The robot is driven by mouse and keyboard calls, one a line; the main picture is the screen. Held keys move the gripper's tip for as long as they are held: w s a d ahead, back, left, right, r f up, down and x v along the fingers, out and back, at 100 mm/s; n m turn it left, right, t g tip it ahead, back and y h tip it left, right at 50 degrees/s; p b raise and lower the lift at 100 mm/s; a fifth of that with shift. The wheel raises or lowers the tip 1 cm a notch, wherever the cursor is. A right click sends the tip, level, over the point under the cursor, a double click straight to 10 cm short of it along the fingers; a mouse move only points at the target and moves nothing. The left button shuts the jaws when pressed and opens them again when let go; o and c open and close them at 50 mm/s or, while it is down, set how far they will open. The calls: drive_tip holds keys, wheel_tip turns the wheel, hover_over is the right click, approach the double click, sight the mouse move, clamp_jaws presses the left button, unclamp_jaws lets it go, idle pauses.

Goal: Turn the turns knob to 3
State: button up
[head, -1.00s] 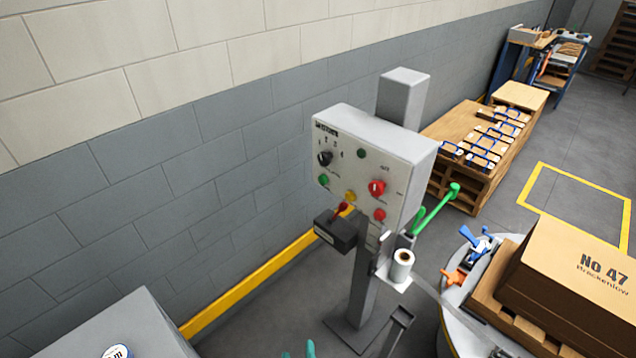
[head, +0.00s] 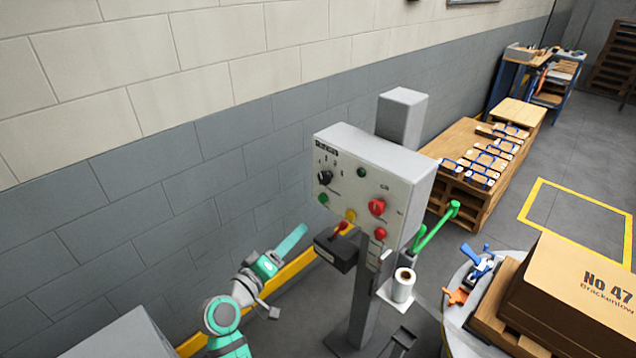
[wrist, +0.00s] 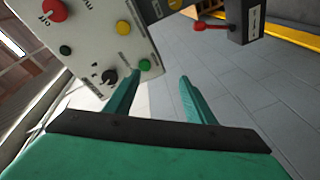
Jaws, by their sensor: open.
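The turns knob (head: 325,178) is a black knob at the upper left of the control panel (head: 400,165), with a few small marks around it too small to read. It also shows in the wrist view (wrist: 109,77), beyond the left finger, near a green button (wrist: 144,65). My gripper (head: 292,240) is below and left of the panel in the head view. In the wrist view its two teal fingers (wrist: 158,80) are apart with nothing between them. The left fingertip appears close to the green button in the picture; I cannot tell whether it touches.
The panel also carries a red knob (head: 377,207), a yellow button (head: 350,215) and a red button (head: 380,234). A dark box with a red lever (head: 336,250) juts out below. A wall is behind.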

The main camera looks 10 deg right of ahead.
sight(322, 179)
wheel_tip(322, 179, up, 12)
drive_tip(key=w+m+g+h, duration=0.1)
drive_tip(key=m+g+h, duration=0.2)
drive_tip(key=m, duration=0.1)
drive_tip(key=shift+n, duration=0.3)
drive_tip(key=x, duration=1)
drive_tip(key=shift+w+r, duration=0.15)
drive_tip(key=shift+w, duration=0.25)
drive_tip(key=shift+c, duration=0.5)
drive_tip(key=c, duration=1)
